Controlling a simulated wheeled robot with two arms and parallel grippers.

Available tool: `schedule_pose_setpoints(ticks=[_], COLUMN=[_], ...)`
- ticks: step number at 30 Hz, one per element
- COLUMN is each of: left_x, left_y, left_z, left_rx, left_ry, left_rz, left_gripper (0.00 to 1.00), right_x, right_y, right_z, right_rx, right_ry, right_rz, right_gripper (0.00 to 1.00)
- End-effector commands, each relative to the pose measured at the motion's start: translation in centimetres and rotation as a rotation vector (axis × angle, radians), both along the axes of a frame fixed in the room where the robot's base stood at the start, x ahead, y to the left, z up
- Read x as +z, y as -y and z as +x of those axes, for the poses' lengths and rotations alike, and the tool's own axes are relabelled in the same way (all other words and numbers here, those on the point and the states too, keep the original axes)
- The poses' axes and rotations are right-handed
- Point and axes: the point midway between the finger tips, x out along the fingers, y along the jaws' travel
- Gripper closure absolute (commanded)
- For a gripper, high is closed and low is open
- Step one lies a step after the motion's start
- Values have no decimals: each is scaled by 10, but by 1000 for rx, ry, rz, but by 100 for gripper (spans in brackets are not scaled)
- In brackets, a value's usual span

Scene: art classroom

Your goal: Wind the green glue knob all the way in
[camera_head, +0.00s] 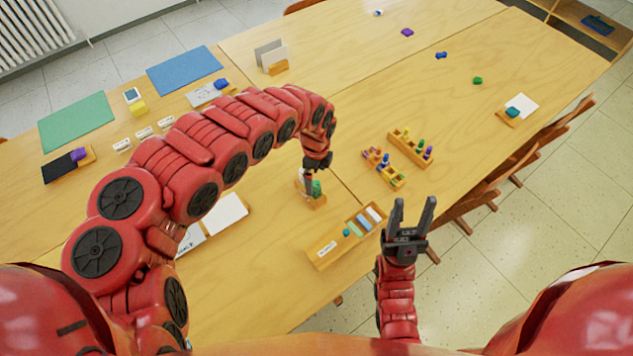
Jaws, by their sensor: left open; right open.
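A green glue stick part (317,187) stands in a small wooden holder (319,204) near the middle of the table. I cannot make out the knob's details at this size. My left gripper (309,195) points down at this holder, with its fingers open beside or around the green part. The fingers hide part of it, and I cannot tell whether they touch it. My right gripper (413,207) is open and empty, pointing up the picture near the table's front right edge.
A wooden tray with coloured pieces (323,254) lies just in front of the holder. Two wooden racks of small coloured items, one nearer (383,178) and one farther (406,149), stand to the right. White sheets (225,214) lie left.

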Motion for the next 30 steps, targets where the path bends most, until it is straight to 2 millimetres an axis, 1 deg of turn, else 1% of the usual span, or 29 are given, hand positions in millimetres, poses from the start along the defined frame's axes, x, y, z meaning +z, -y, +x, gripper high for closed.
schedule_pose_setpoints(ticks=[4,6,8,13,15,17,20,30], left_x=[0,0,1,-1,-1,0,0,-1], left_y=[0,0,0,1,0,0,0,0], left_z=[0,0,1,0,1,1,1,0], left_rx=[-2,-39,-117,-431,-523,-574,-605,-602], left_ry=[0,0,2,1,1,3,2,0], left_rz=[0,-1,-4,-4,-2,-1,0,0], left_gripper=[0,0,0,0,0,0,0,0], right_x=[0,1,3,0,-2,-2,-2,-3], right_y=[0,0,0,0,0,0,0,0], right_z=[0,0,0,0,0,0,0,0], right_rx=[0,0,0,0,0,0,0,0], right_ry=[0,0,0,0,0,0,0,0], right_rz=[0,0,0,0,0,0,0,0], right_gripper=[50,50,50,50,50,50,50,50])
